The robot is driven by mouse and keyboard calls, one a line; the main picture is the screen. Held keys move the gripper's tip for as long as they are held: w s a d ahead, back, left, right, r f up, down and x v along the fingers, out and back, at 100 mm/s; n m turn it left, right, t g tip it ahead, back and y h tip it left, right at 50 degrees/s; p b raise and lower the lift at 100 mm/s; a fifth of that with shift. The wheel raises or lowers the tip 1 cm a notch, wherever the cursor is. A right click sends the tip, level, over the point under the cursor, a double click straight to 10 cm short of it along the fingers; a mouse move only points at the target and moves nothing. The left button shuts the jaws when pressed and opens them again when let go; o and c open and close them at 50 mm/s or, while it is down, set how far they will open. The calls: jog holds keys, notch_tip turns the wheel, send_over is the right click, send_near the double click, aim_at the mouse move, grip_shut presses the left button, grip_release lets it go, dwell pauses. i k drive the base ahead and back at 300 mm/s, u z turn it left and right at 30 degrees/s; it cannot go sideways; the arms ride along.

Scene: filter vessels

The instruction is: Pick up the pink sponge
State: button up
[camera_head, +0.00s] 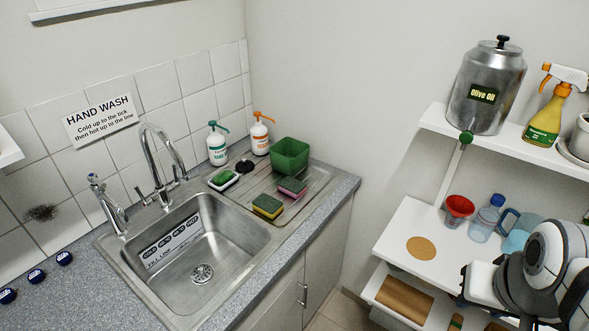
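The pink sponge (292,189) has a dark green top and a pink lower layer. It lies on the ribbed metal drainer to the right of the sink basin, in front of a green square tub. A similar sponge with a yellow lower layer (267,207) lies just in front of it to the left. My white and grey arm shows at the lower right, by the shelves and far from the sponges. My gripper (485,287) seems to be at its lower left end; its fingers are not clear enough to tell their opening.
The green tub (290,156), two pump bottles (217,146) (260,135) and a white dish with a green bar (223,180) stand around the drainer. A curved tap (160,165) rises behind the basin.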

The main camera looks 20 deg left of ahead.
aim_at(293, 189)
jog(key=u, duration=0.45)
jog(key=i, duration=1.1)
jog(key=u, duration=0.6)
